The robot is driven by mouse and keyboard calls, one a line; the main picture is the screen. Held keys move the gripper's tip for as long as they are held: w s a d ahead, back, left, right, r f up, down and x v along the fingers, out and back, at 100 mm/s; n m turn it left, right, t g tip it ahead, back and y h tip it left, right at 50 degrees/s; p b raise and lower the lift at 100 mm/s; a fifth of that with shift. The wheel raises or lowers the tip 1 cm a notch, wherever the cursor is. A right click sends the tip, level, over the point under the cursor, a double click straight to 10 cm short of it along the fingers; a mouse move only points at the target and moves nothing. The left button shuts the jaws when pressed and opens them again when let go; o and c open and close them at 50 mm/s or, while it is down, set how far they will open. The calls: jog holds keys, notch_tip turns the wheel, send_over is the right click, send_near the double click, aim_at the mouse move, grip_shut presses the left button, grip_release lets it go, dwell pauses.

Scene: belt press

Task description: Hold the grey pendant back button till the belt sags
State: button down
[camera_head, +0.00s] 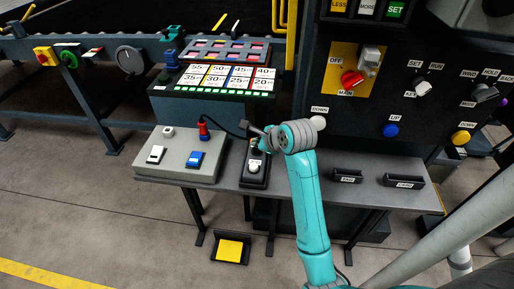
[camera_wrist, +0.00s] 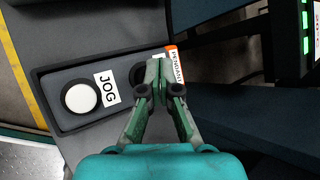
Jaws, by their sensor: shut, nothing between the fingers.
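The pendant is a small black box (camera_head: 247,182) at the front of the grey bench. In the wrist view, the pendant box (camera_wrist: 70,125) carries a white round button (camera_wrist: 81,98) beside a JOG label and an orange PENDANT label (camera_wrist: 174,64) at the far end. A second, dark round button (camera_wrist: 136,76) is mostly hidden by my fingers. My gripper (camera_wrist: 158,66) is shut and empty, its tips over that far end. In the head view my gripper (camera_head: 253,136) is at the pendant's back end. I cannot tell whether the tips touch or press the button.
A grey box (camera_head: 180,172) with white and blue rockers stands left of the pendant; a red plug with a black cable (camera_head: 204,130) is behind it. A number panel (camera_head: 222,80) stands behind. A black control wall (camera_head: 400,90) with knobs is to the right.

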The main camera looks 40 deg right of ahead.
jog(key=shift+f, duration=0.45)
dwell(1.6)
jog(key=shift+r, duration=0.15)
dwell(4.2)
jog(key=shift+r, duration=0.75)
jog(key=shift+r, duration=2.5)
